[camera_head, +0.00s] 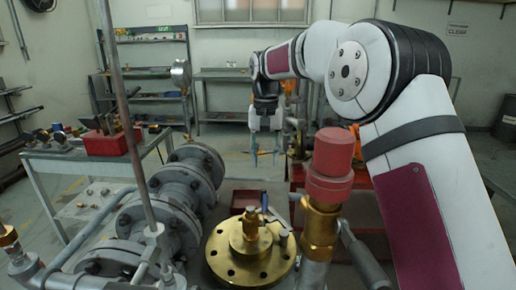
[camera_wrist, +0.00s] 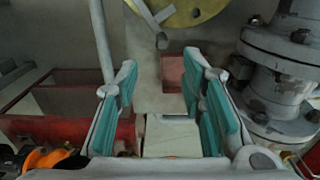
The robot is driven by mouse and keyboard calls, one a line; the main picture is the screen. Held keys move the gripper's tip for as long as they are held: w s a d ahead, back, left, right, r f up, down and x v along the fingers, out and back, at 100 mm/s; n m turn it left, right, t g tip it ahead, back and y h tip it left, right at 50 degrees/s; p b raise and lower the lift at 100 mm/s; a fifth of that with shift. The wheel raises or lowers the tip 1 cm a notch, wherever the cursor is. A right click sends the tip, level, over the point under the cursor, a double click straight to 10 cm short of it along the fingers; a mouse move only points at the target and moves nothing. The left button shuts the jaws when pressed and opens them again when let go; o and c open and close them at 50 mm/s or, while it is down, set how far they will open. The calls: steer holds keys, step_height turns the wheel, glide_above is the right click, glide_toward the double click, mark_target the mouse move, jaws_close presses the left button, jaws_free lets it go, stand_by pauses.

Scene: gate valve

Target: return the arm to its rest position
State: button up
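My arm reaches from the right of the head view toward the back, bent at the elbow. My gripper (camera_head: 265,156) hangs from its end, fingers pointing down, in the air beyond the brass flange (camera_head: 222,262). In the wrist view my gripper (camera_wrist: 162,75) shows two teal-padded fingers spread apart with nothing between them. The brass flange (camera_wrist: 180,14) shows at the top of that view, apart from the fingers. A small red box (camera_wrist: 173,72) appears beyond the gap between the fingers.
Grey flanged pipework (camera_head: 180,195) runs along the left of the brass flange. A red-capped brass valve (camera_head: 329,165) stands close to my arm on the right. A side table (camera_head: 75,160) holds a red toolbox (camera_head: 108,142). Shelves (camera_head: 225,78) line the back wall. Some floor shows behind the pipework.

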steer(key=s+d+r+t+p, duration=0.1)
steer(key=s+d+r, duration=0.2)
steer(key=s+r, duration=0.35)
steer(key=s+d+r+n+t+p, duration=0.1)
steer(key=s+d+r, duration=0.2)
steer(key=s, duration=0.6)
steer(key=s+d+r+p, duration=0.1)
steer(key=s+d+r, duration=0.25)
steer(key=s, duration=0.35)
steer(key=s+d+f+t+p, duration=0.1)
steer(key=s+d+f, duration=0.1)
steer(key=s, duration=0.9)
steer(key=s+d+f+t+p, duration=0.1)
steer(key=s+d+f+p, duration=0.1)
steer(key=s, duration=0.8)
steer(key=shift+s, duration=0.35)
